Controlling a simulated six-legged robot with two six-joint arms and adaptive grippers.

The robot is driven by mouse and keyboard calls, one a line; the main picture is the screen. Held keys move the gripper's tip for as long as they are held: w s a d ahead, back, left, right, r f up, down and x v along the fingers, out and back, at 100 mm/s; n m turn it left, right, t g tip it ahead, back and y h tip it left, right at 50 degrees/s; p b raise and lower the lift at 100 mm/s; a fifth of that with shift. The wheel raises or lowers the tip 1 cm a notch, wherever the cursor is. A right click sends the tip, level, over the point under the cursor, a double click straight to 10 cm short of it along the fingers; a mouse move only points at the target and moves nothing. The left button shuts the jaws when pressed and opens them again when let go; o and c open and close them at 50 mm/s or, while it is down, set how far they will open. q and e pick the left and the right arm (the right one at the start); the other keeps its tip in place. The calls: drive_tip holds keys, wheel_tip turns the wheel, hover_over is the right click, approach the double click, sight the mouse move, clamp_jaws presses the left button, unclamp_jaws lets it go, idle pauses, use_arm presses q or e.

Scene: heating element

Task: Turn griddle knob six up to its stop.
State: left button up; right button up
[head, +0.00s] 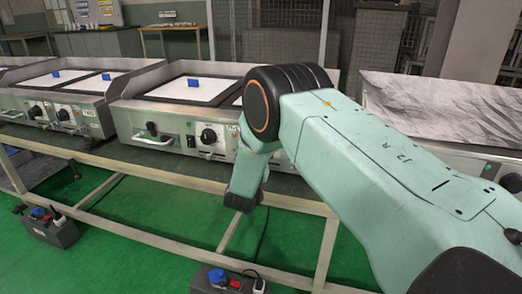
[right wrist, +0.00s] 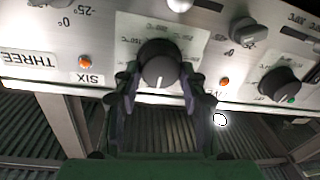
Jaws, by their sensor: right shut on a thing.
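Griddle knob six (right wrist: 160,68) is a round black knob on a steel panel, near the middle of the right wrist view, which shows the panel upside down. The label SIX (right wrist: 88,78) is to its left. My right gripper (right wrist: 158,88) has its two dark fingers on either side of the knob and is shut on it. The knob's white pointer mark faces the bottom of that view; the dial print around it is partly hidden and blurred. In the head view my right arm hides the gripper and the held knob. My left gripper is not in view.
Another black knob (right wrist: 280,84) is to the right in the right wrist view, and an orange lamp (right wrist: 85,62) is to the left. In the head view, griddles with white tops (head: 190,88) stand in a row on a metal frame (head: 190,180). Black boxes (head: 48,228) sit lower down.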

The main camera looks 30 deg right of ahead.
drive_tip(key=n+b, duration=0.2)
drive_tip(key=n, duration=0.8)
drive_tip(key=n+g+h+b, duration=0.1)
drive_tip(key=n+b, duration=0.1)
drive_tip(key=n, duration=0.7)
drive_tip(key=n+g+b, duration=0.1)
drive_tip(key=n+b, duration=0.1)
drive_tip(key=n, duration=0.8)
drive_tip(key=shift+w+a+f+n+b, duration=0.2)
drive_tip(key=shift+f+n+b, duration=0.1)
drive_tip(key=shift+b, duration=0.1)
idle(0.9)
idle(0.5)
drive_tip(key=o, duration=1.1)
drive_tip(key=shift+o, duration=0.2)
